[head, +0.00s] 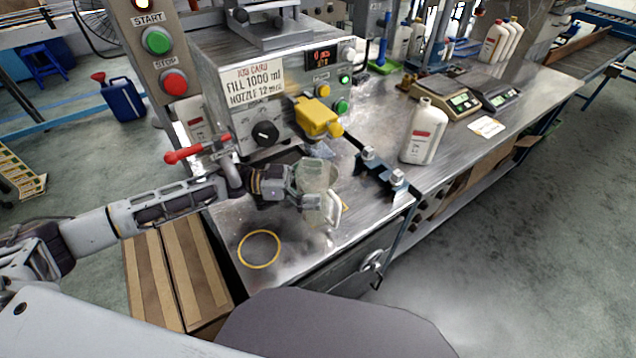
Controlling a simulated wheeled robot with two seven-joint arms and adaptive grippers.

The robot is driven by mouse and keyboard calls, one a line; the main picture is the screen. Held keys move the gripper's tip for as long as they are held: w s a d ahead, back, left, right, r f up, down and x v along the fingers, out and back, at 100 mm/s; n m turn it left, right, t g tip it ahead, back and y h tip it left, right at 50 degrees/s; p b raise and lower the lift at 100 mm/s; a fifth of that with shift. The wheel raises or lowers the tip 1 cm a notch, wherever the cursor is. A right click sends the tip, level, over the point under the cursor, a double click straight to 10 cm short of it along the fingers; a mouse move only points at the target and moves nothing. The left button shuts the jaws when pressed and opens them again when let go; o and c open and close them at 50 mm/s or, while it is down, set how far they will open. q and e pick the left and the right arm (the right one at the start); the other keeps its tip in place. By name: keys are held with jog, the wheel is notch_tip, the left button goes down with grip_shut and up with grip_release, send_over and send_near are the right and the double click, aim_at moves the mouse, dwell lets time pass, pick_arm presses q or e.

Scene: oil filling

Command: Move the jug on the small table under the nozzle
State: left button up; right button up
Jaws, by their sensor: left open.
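A translucent pale jug (318,177) with a whitish handle (332,210) stands on the steel table (290,262), in front of the filling machine (275,85). My left gripper (297,187) reaches in from the left and is open at the jug's left side, its fingers close against it. I cannot tell whether they touch it. A grey spout with a red lever (190,152), which looks like the nozzle (233,180), hangs left of the jug, partly beside my arm. My right gripper is out of view.
A yellow ring (259,233) marks bare tabletop at the front left. A blue bracket (385,178) and a white bottle (423,132) stand right of the jug. Scales (455,100) and more bottles are farther back. Cardboard boxes (180,275) stand on the floor.

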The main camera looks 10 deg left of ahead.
pick_arm(q)
jog(key=s+a, duration=0.2)
jog(key=a, duration=0.9)
jog(key=shift+a, duration=0.4)
dwell(0.5)
